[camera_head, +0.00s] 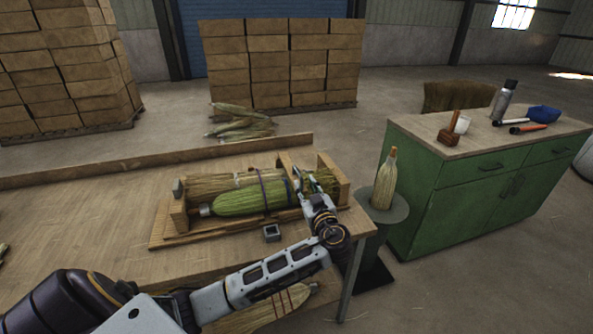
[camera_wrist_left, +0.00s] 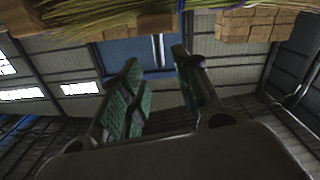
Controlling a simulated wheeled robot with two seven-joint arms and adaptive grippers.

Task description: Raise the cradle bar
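A wooden cradle (camera_head: 180,214) stands on the workbench and holds a green broom head (camera_head: 238,202) and paler broom straw (camera_head: 212,183), both lying lengthwise. A thin dark bar or band (camera_head: 263,190) crosses over them near the middle; I cannot tell whether it is the cradle bar. My left gripper (camera_head: 300,182) is at the cradle's right end, close to the bristles. In the left wrist view the left gripper (camera_wrist_left: 160,80) has its fingers apart with nothing between them. Bristles (camera_wrist_left: 85,18) show above it. My right gripper is out of view.
A small metal block (camera_head: 271,233) sits on the bench (camera_head: 110,210) in front of the cradle. A broom head (camera_head: 386,180) stands upright on a round stand to the right. A green cabinet (camera_head: 470,195) with tools is beyond it. The bench's left side is mostly clear.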

